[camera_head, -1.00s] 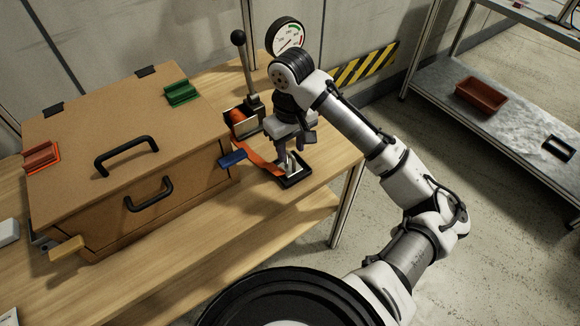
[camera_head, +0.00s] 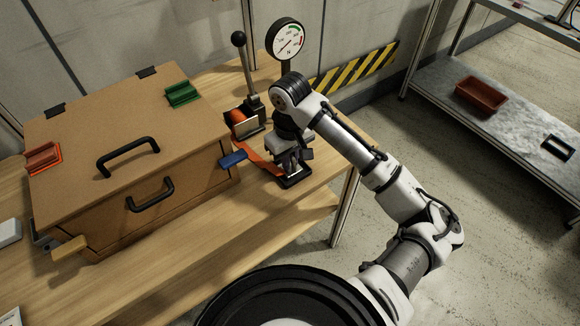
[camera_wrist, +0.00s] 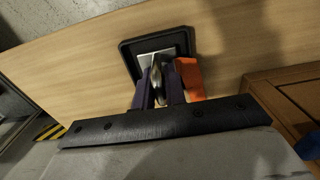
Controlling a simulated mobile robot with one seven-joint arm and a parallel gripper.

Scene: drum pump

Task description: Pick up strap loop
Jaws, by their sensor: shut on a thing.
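The metal strap loop (camera_wrist: 157,66) stands upright in the small black tray (camera_wrist: 127,55), seen in the wrist view between my fingers. My gripper (camera_wrist: 156,88) is shut on the loop. The orange strap (camera_wrist: 190,78) runs beside the right finger in that view. In the head view, my gripper (camera_head: 291,163) reaches down to the black tray (camera_head: 297,182), and the strap (camera_head: 258,161) runs from the tray back to the ratchet unit. The loop is mostly hidden by my fingers in the head view.
The ratchet unit (camera_head: 244,123) with a black-knobbed lever (camera_head: 240,60) stands behind the gripper, near a round dial gauge (camera_head: 286,40). A large brown box (camera_head: 110,130) with black handles and a blue tab (camera_head: 233,158) is at left. A shelf with a red bin (camera_head: 481,96) is at right.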

